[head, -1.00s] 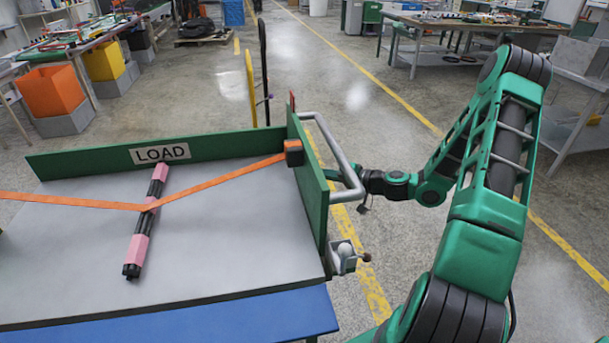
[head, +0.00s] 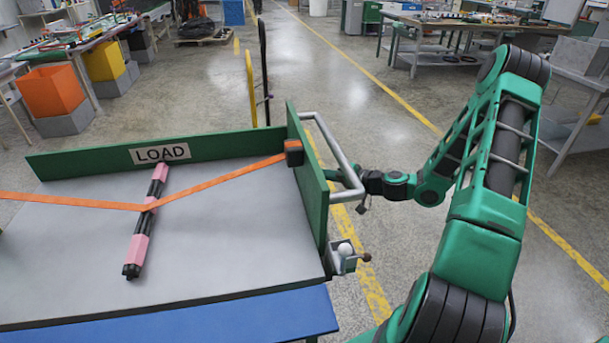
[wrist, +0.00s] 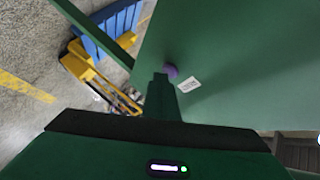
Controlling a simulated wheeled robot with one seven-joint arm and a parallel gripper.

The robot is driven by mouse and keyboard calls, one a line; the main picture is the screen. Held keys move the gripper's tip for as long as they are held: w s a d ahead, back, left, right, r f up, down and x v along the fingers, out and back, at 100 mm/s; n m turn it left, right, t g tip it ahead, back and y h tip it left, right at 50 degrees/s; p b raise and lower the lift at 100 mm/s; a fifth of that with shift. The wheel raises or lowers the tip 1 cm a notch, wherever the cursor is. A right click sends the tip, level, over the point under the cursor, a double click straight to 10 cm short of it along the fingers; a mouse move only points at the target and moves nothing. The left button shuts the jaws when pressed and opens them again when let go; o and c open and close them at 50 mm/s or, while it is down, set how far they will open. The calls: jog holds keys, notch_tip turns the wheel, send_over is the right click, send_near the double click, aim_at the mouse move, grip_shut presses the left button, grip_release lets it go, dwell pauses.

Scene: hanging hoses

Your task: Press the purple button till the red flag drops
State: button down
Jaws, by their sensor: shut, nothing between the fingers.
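The purple button (wrist: 171,72) shows in the wrist view on the outer face of a green panel (wrist: 225,60). My gripper (wrist: 162,82) is shut and empty, with its tip at the button, covering part of it. Whether it touches or pushes the button in is hard to tell. In the head view my gripper (head: 333,173) reaches in under the grey handle to the green end panel (head: 309,190); the button is hidden there. No red flag stands above the panel's top edge now.
A grey tube handle (head: 335,150) frames my gripper closely. A ball-ended hitch-like fitting (head: 345,250) sits below. The cart bed (head: 230,240) carries a pink and black bundle (head: 145,225) under an orange strap (head: 220,182). A white label (wrist: 189,84) is beside the button.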

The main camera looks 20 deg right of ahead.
dwell(0.3)
jog(key=shift+s+d, duration=0.2)
jog(key=shift+d, duration=0.7)
jog(key=shift+s+d, duration=0.25)
jog(key=shift+d, duration=1)
jog(key=shift+s+d, duration=0.25)
jog(key=shift+d, duration=0.95)
